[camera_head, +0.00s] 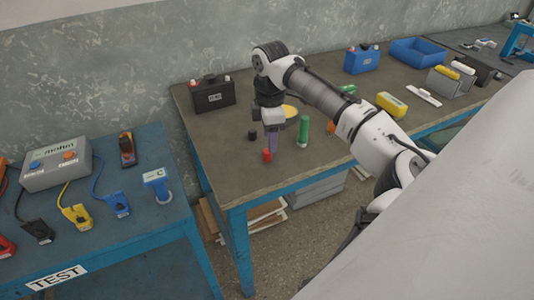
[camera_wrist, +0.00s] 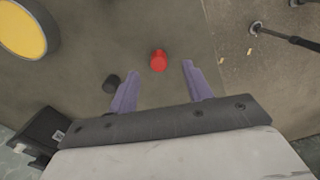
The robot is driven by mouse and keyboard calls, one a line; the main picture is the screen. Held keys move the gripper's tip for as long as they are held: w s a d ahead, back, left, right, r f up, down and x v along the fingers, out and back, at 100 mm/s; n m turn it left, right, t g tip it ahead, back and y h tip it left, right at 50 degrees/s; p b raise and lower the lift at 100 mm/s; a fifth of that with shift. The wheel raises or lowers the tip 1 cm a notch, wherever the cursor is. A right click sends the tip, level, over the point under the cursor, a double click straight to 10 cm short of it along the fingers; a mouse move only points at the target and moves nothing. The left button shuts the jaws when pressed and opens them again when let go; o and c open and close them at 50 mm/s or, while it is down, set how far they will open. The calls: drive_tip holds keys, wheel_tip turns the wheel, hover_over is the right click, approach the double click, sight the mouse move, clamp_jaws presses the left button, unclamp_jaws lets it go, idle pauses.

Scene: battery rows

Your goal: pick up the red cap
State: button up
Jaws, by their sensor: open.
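The red cap (camera_head: 267,155) stands on the brown bench top near its front left corner. In the wrist view the red cap (camera_wrist: 159,61) lies just beyond the fingertips, roughly midway between them. My gripper (camera_head: 274,147) points down beside the red cap in the head view. In the wrist view my gripper (camera_wrist: 157,72) has its two purple fingers wide apart with nothing between them. The gap between fingertips and bench is hard to judge.
A black cap (camera_wrist: 112,83) sits beside the left finger. A green cylinder (camera_head: 303,130) and a yellow round thing (camera_wrist: 22,30) stand close by. A black battery (camera_head: 212,94) is at the back left. The bench's front edge (camera_head: 290,184) is near.

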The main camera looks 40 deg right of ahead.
sight(267, 155)
drive_tip(key=shift+w+f+p, duration=0.15)
drive_tip(key=shift+f+p, duration=0.1)
drive_tip(key=shift+f, duration=1.1)
drive_tip(key=shift+w+f+p, duration=0.1)
drive_tip(key=shift+f+p, duration=0.15)
drive_tip(key=shift+f, duration=1.1)
drive_tip(key=shift+c, duration=0.3)
drive_tip(key=c, duration=1)
